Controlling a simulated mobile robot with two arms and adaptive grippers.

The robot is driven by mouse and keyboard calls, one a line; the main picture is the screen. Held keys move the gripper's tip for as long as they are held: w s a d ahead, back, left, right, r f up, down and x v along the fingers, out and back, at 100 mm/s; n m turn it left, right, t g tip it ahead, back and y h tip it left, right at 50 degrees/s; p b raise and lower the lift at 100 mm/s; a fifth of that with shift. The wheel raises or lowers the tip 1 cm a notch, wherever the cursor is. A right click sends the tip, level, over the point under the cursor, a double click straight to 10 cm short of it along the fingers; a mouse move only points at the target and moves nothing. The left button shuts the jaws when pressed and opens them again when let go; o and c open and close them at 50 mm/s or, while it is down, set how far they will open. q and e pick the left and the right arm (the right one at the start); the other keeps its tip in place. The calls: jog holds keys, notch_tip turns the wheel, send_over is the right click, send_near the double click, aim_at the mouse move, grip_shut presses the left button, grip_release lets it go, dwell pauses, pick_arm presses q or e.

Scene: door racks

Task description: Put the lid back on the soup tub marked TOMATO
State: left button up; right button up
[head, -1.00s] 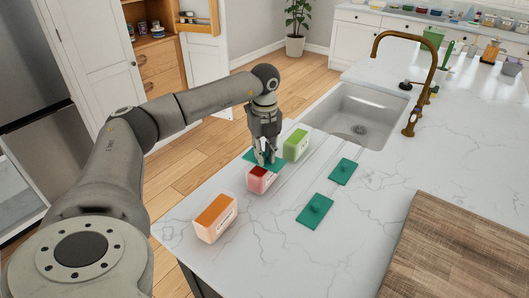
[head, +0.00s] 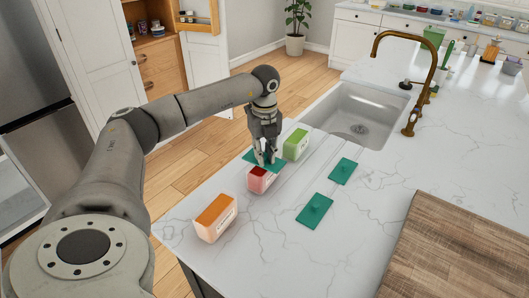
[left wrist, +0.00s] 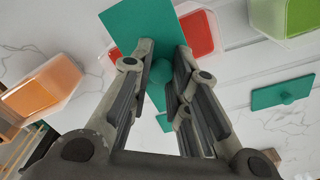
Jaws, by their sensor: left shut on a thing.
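My left gripper (head: 265,158) is shut on a teal square lid (head: 278,165) and holds it level, above and slightly behind the open tub with red soup (head: 258,182). In the left wrist view the lid (left wrist: 140,22) partly covers the red tub (left wrist: 203,32), and the gripper (left wrist: 164,62) has the lid's knob between its fingers. The lid is offset from the tub's opening. An orange-filled tub (head: 215,218) stands nearer, and a green-filled tub (head: 296,145) stands farther back. Both are open. The label writing is too small to read. My right gripper is out of view.
Two more teal lids with knobs lie on the counter, one nearer (head: 314,210) and one farther (head: 343,171). A sink (head: 355,115) with a brass faucet (head: 413,112) is behind. A wooden board (head: 455,250) lies at the right.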

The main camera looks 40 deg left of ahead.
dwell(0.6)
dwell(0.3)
pick_arm(q)
jog(key=o, duration=0.8)
jog(key=o, duration=0.5)
jog(key=shift+r+p, duration=2.95)
jog(key=shift+r, duration=0.55)
